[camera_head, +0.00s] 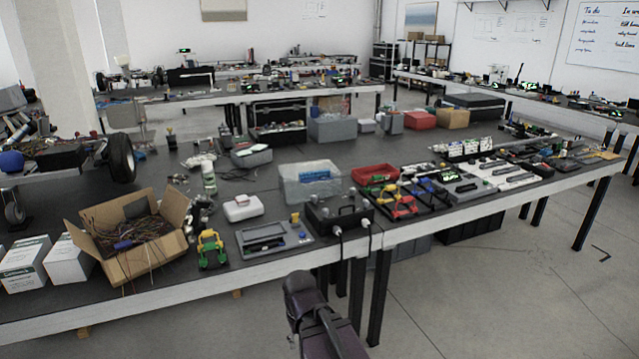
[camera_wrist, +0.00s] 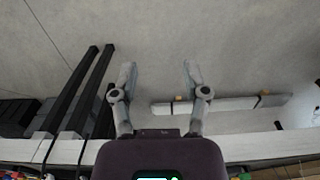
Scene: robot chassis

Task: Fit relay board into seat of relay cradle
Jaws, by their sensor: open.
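My gripper (camera_wrist: 159,75) is open and empty in the wrist view, with its two fingers apart over bare floor. No board is between the fingers. In the head view a grey tray-like unit with a recessed panel (camera_head: 266,236) lies near the table's front edge; it may be the relay cradle, but I cannot tell for sure. I cannot pick out the relay board with certainty among the many small parts. My dark arm stands in front of the table edge, and the fingers cannot be made out in the head view.
A green and yellow toy-like vehicle (camera_head: 212,249) and a cardboard box of wires (camera_head: 132,262) are left of the grey unit. A black box with knobs (camera_head: 340,218) is right of it. A clear bin (camera_head: 309,190) and red bin (camera_head: 375,176) stand behind. The table (camera_head: 440,217) is crowded.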

